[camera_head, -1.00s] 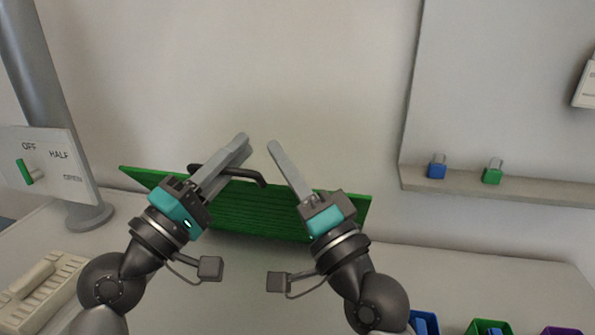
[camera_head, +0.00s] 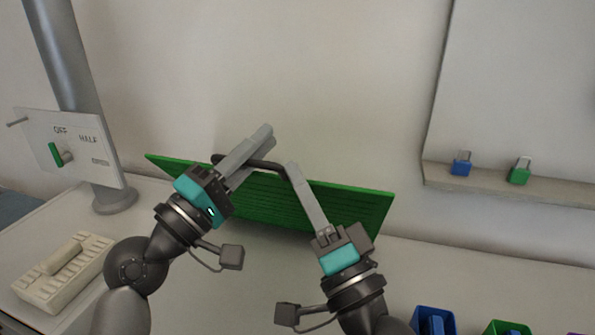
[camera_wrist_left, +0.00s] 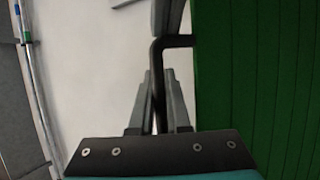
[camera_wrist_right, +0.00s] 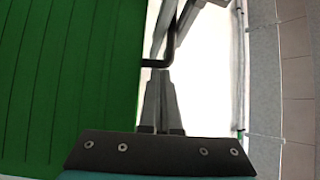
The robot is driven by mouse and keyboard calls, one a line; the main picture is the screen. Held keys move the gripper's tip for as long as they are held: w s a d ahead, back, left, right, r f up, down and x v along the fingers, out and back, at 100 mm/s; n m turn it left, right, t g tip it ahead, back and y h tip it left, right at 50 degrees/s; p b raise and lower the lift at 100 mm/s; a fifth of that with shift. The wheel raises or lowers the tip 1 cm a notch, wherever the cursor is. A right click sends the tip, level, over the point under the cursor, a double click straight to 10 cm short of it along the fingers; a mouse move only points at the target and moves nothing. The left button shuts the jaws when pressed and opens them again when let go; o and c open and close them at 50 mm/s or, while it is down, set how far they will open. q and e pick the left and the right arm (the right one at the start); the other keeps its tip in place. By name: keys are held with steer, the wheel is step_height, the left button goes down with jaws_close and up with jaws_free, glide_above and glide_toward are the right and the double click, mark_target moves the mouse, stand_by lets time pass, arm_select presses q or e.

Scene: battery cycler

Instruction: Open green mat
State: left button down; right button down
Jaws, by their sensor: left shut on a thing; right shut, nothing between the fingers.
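The green mat (camera_head: 350,205) is a wide ribbed board, tilted against the wall at the back of the table. It also shows in the left wrist view (camera_wrist_left: 255,75) and the right wrist view (camera_wrist_right: 60,80). A dark bent handle (camera_head: 219,158) stands out from its upper edge. My left gripper (camera_head: 264,134) is shut on this handle; the bar (camera_wrist_left: 177,41) runs between its fingers in the left wrist view. My right gripper (camera_head: 292,168) is shut and empty, its tips close to the handle's right end (camera_wrist_right: 154,63). Whether they touch cannot be told.
A switch panel (camera_head: 85,170) with a green lever and a pole stand at left. A cream keypad-like device (camera_head: 88,255) lies at front left. Blue (camera_head: 461,164) and green (camera_head: 519,172) padlocks sit on a shelf at right. Coloured bins (camera_head: 434,318) are at front right.

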arm_select(q)
steer(key=c, duration=1.3)
jaws_free()
steer(key=shift+w+r, duration=0.1)
steer(key=shift+r, duration=0.15)
arm_select(e)
steer(key=shift+s+a+f+g+y, duration=0.3)
steer(key=shift+a+f+g, duration=0.15)
steer(key=shift+f, duration=0.1)
arm_select(q)
steer(key=shift+o, duration=0.7)
steer(key=shift+d, duration=0.25)
arm_select(e)
steer(key=shift+d, duration=0.15)
arm_select(q)
steer(key=shift+a, duration=0.1)
steer(key=shift+a+f, duration=0.1)
steer(key=shift+f, duration=0.05)
arm_select(e)
steer(key=shift+w+r, duration=0.1)
steer(key=shift+r, duration=0.05)
